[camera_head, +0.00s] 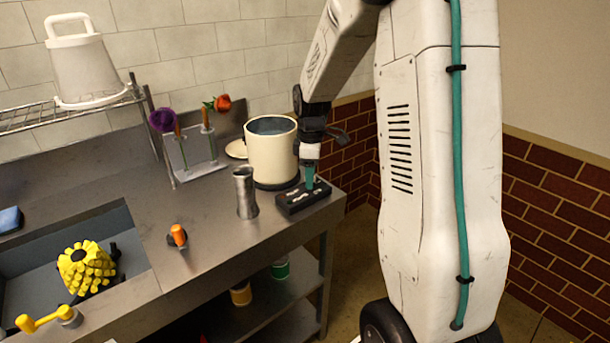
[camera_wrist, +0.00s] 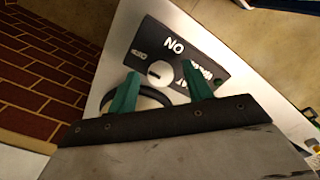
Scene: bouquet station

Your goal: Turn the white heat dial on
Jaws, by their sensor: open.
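The white heat dial (camera_wrist: 161,73) is a small round knob with a dark mark, set in a black control box (camera_wrist: 150,42) with white lettering in the wrist view. In the head view the black control box (camera_head: 292,207) sits at the right end of the steel counter; the dial itself is hidden there. My gripper (camera_wrist: 160,69) is open, with its green fingers on either side of the dial in the picture. In the head view my gripper (camera_head: 309,184) points down over the box. I cannot tell whether the fingers touch the dial.
A cream pot (camera_head: 268,160) stands close behind the box, and a grey metal vase (camera_head: 245,195) stands to its left. A flower rack (camera_head: 195,170) is further back. A sink (camera_head: 130,235) with a yellow object (camera_head: 88,266) is at left. The counter's right edge is near the box.

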